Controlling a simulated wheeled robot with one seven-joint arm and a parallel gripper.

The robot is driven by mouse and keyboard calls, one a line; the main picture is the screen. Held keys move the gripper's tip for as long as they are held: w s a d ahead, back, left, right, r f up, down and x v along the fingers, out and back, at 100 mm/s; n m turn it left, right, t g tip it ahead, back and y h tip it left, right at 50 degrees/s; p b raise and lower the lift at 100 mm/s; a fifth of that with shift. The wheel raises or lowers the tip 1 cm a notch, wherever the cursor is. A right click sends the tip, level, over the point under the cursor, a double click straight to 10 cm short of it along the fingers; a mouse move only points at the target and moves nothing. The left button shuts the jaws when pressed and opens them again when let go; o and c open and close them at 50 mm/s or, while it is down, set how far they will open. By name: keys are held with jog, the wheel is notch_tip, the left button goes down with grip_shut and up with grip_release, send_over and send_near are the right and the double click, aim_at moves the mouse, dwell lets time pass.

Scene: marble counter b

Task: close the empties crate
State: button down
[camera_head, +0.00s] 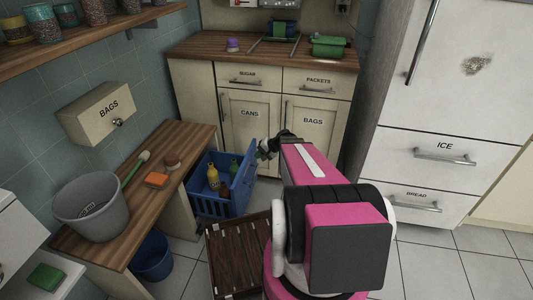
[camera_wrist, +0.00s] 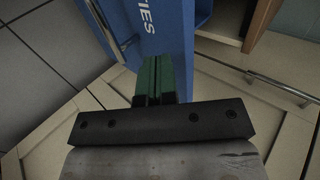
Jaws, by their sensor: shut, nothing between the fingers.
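The blue empties crate (camera_head: 222,206) stands on the floor beside the wooden bench, holding several bottles, among them a yellow one (camera_head: 212,177). Its blue front panel (camera_head: 243,181) stands swung out on the crate's right side, so the crate is open. My gripper (camera_head: 266,148) is at the panel's upper far end. In the wrist view its green fingers (camera_wrist: 161,75) are together, empty, over the panel; whether they touch it I cannot tell.
A wooden bench (camera_head: 187,149) with a grey bucket (camera_head: 88,216), brush and orange sponge (camera_head: 156,180) is at left. A blue bin (camera_head: 153,258) and a brown slatted box (camera_head: 237,262) are nearby on the floor. Cupboards (camera_head: 249,118) stand behind, a fridge (camera_head: 450,90) at right.

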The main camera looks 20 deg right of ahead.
jog(key=shift+w+a, duration=0.3)
jog(key=shift+a, duration=0.25)
jog(key=shift+w+a, duration=0.3)
jog(key=shift+a, duration=0.2)
jog(key=w+a, duration=0.5)
jog(key=a, duration=0.3)
jog(key=w+a, duration=0.5)
jog(key=a, duration=0.4)
